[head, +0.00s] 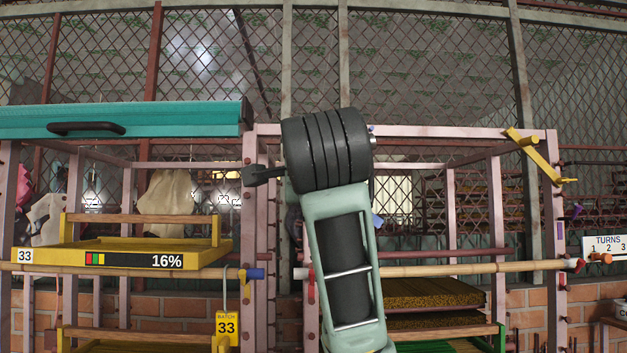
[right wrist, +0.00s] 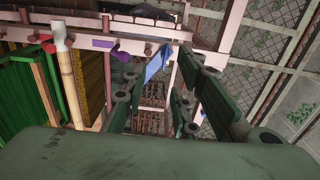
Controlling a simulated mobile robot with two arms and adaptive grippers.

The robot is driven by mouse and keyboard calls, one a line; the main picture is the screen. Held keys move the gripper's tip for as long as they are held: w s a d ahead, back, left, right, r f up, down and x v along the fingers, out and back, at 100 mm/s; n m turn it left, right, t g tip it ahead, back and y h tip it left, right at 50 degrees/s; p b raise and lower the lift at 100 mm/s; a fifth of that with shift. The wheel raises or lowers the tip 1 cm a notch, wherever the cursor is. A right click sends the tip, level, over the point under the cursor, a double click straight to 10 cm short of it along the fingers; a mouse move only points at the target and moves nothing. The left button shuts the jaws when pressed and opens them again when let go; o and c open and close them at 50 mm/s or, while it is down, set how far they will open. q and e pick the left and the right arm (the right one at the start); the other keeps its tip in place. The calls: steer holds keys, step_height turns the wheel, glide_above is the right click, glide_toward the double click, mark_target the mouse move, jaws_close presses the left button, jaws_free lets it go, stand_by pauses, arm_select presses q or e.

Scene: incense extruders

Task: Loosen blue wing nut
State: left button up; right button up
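A small blue piece, which looks like a wing of the blue wing nut (right wrist: 156,64), shows between and beyond my right fingers in the right wrist view. In the head view a bit of blue (head: 377,222) shows just right of my arm, and the rest is hidden behind it. My right gripper (right wrist: 157,88) is open, its green fingers spread to either side of the blue piece. I see no clear contact between them. The arm in the middle of the head view hides that gripper. My left gripper is not in view.
Pink frame posts (head: 553,215) and bamboo poles (head: 490,268) surround the work spot. A yellow tray marked 16% (head: 212,257) is at left, under a teal panel (head: 190,121). A purple piece (right wrist: 103,43) sits left of the blue one. A TURNS sign (head: 606,245) hangs at right.

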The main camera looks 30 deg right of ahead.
steer(key=p+x, duration=0.1)
steer(key=x, duration=0.1)
steer(key=p+x, duration=0.2)
steer(key=x, duration=0.1)
steer(key=p+x, duration=0.1)
steer(key=x, duration=0.1)
steer(key=shift+w+d+r+p, duration=0.1)
steer(key=shift+d+r+p, duration=0.2)
steer(key=shift+r, duration=0.1)
steer(key=shift+a, duration=0.1)
steer(key=shift+w, duration=0.1)
jaws_close()
steer(key=shift+f, duration=0.1)
